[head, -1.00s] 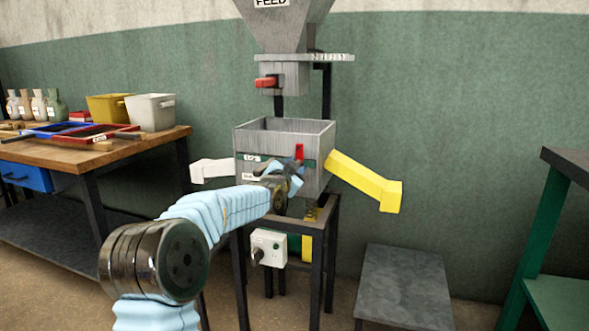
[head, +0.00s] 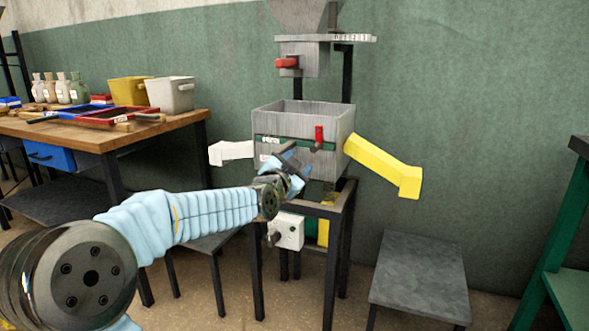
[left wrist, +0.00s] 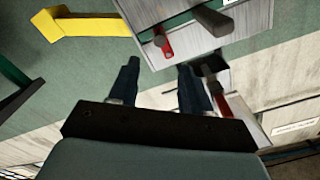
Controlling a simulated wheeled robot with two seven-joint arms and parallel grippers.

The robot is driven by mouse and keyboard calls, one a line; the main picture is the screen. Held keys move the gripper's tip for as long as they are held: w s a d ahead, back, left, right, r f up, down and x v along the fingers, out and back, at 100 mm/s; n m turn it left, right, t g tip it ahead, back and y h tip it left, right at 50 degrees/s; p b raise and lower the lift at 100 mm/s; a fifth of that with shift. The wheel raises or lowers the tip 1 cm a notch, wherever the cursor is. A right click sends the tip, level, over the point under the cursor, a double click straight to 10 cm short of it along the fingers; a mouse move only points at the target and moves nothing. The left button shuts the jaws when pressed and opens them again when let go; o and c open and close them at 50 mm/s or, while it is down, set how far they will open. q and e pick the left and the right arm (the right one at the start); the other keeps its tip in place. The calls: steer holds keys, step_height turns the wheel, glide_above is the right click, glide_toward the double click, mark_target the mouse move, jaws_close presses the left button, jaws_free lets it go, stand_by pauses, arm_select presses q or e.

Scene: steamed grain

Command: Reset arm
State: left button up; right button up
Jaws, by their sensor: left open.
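My left arm reaches in from the lower left of the head view. Its gripper (head: 292,167) is just in front of the grey metal box (head: 308,157) on the black stand, below the small red lever (head: 319,138). In the left wrist view the left gripper's two dark fingers (left wrist: 157,88) are spread apart with nothing between them. The red lever (left wrist: 164,42) and the box's grey wall lie beyond the fingertips. Whether the gripper touches the box cannot be told. My right gripper is in neither view.
A yellow chute (head: 385,168) and a white chute (head: 231,152) stick out from the box's sides. A white switch box (head: 287,231) hangs below. A wooden table (head: 100,137) with bins and trays stands left; a low grey platform (head: 420,266) stands right.

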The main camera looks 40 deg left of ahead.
arm_select(q)
steer(key=shift+v, duration=0.85)
